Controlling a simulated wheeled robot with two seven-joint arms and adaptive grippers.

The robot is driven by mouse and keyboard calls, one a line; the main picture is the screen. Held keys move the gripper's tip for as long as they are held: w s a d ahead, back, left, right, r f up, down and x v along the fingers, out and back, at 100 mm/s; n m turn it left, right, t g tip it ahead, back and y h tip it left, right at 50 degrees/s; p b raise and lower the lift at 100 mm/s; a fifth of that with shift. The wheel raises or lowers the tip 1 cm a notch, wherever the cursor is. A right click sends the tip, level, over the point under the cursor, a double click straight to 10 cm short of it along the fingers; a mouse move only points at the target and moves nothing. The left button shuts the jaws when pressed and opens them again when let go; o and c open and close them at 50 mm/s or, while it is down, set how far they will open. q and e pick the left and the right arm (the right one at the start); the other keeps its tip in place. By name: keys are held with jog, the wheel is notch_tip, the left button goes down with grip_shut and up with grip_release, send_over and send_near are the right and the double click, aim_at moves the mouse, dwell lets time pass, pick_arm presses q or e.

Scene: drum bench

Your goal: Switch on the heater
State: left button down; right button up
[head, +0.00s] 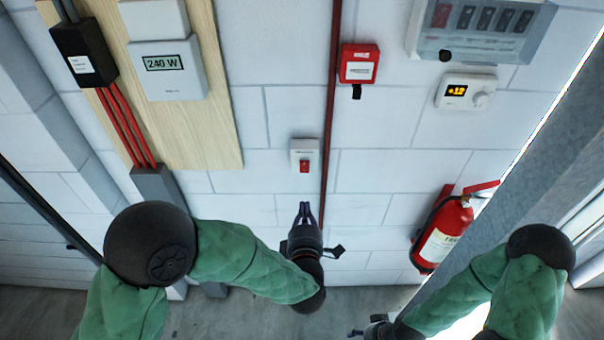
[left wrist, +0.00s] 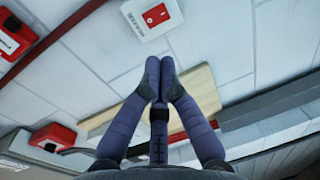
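A white wall switch (head: 297,148) with a red rocker (head: 304,166) is on the block wall in the middle of the head view. In the left wrist view the switch (left wrist: 135,27) is at the top, just beyond my fingertips; its small label is unreadable. My left gripper (head: 304,210) is below the switch, pointing up at it, apart from it. In the left wrist view its fingertips (left wrist: 159,72) are together with nothing between them. My right gripper (head: 372,330) is low at the bottom edge, partly cut off; its finger state is unclear. No heater is recognisable.
A thermostat (head: 455,91) with an amber display, a red box (head: 359,63), a switch panel (head: 482,25) and a fire extinguisher (head: 444,238) are to the right. A meter (head: 168,82) reads 240 W on a wooden board (head: 219,130). A red pipe (head: 331,110) runs close beside the switch.

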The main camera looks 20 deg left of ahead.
aim_at(304, 169)
pick_arm(q)
jog(key=x, duration=1.4)
jog(key=shift+f+b, duration=0.1)
jog(key=shift+b, duration=0.2)
